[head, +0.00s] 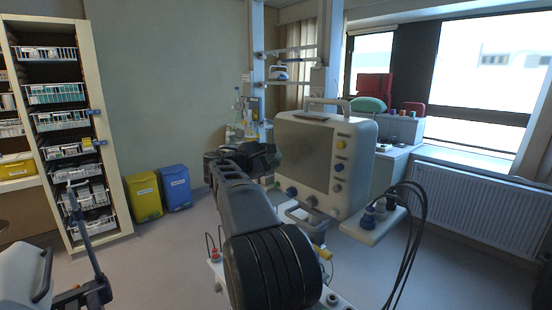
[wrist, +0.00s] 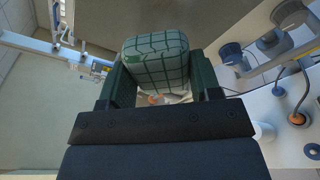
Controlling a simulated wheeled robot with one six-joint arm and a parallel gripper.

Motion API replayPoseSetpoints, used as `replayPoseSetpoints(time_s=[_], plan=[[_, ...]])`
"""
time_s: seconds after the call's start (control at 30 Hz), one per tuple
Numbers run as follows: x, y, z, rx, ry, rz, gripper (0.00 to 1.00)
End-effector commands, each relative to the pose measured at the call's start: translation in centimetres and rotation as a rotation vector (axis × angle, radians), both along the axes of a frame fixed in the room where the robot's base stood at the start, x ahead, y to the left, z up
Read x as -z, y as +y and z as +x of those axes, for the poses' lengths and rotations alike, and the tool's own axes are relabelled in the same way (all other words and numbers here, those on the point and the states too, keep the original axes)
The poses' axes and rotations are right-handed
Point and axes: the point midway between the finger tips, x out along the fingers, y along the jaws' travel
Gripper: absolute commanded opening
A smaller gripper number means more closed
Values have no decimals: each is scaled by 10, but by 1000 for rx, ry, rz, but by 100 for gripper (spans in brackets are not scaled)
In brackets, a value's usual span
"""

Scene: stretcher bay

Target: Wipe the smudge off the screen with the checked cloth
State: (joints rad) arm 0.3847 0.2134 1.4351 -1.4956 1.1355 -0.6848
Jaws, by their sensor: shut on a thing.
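The screen (head: 304,152) is a dull grey-brown panel in the front of a cream monitor (head: 346,165), in the middle of the head view. I cannot make out a smudge on it. My gripper (head: 268,160) is just left of the screen in the head view, its tip partly hidden by my arm. In the wrist view, my gripper (wrist: 160,82) is shut on the checked cloth (wrist: 155,58), a green pad with dark lines, held between both fingers. Whether the cloth touches the screen cannot be told.
Blue knobs and cables are on a side shelf (head: 376,226) by the monitor's right. A yellow bin (head: 144,197) and a blue bin (head: 175,188) stand by the back wall. A basket rack (head: 66,120) is at left, a radiator (head: 480,210) at right.

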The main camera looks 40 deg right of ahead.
Motion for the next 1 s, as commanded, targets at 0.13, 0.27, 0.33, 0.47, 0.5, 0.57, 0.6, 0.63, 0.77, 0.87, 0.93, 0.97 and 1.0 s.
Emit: replayPoseSetpoints(time_s=[0.13, 0.27, 0.33, 0.47, 0.5, 0.57, 0.6, 0.63, 0.77, 0.87, 0.93, 0.97, 1.0], plan=[[-1, -15, -2, 4, 0, -1, 39], [-2, -28, -4, 5, 0, 0, 39], [-1, -35, -4, 6, 2, 0, 39], [-1, -44, -5, 7, 1, -1, 39], [-1, -47, -5, 7, 1, -1, 39], [-1, -50, -5, 6, 1, -1, 39], [-1, -51, -5, 5, 0, 0, 39], [-1, -52, -5, 5, 0, 0, 39], [0, -55, -6, 5, -1, 0, 39], [0, -55, -6, 5, -1, 0, 39], [0, -55, -6, 5, -1, 0, 39], [0, -55, -6, 5, -1, 0, 39], [0, -55, -6, 5, -1, 0, 39]])
